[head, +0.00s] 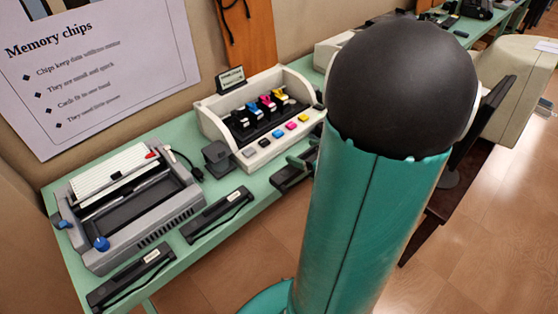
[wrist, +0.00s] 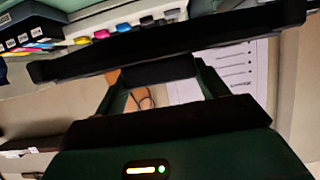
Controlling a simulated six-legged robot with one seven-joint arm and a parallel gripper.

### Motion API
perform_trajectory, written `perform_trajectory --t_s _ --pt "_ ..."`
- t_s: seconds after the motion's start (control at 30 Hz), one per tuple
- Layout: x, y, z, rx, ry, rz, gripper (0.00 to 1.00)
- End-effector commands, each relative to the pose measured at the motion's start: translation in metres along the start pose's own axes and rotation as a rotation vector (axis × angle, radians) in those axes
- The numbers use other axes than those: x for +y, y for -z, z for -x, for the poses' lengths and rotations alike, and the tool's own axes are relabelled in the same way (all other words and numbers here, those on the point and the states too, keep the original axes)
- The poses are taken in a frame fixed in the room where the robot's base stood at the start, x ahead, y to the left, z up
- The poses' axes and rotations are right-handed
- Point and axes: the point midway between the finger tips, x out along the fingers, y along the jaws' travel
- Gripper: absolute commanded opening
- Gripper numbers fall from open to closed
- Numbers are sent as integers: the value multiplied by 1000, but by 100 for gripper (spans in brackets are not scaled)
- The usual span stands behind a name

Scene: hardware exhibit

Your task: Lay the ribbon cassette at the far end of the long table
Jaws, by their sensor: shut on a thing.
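My gripper (wrist: 158,72) is shut on a long black ribbon cassette (wrist: 170,43), which spans the upper part of the wrist view. In the head view a dark piece (head: 293,172), apparently the held cassette with part of my gripper, shows by the table's front edge, left of my arm. Whether it touches the table cannot be told. Two similar black cassettes, one nearer (head: 130,277) and one farther (head: 218,214), lie along the front of the long green table (head: 186,180). The table runs away to the upper right; my arm hides part of it.
A grey printer (head: 130,205) and a white ink-cartridge unit (head: 262,115) stand on the table, with a small dark block (head: 217,158) between them. Dark items (head: 478,9) stand farther along. A beige monitor (head: 520,85) is at right. Wooden floor (head: 445,262) is open in front.

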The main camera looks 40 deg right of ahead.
Motion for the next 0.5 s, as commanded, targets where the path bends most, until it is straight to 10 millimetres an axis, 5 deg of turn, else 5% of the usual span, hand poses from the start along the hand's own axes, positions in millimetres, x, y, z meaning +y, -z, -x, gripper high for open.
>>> perform_trajectory --t_s 0.5 --pt "22 -19 -111 -3 2 -3 48"
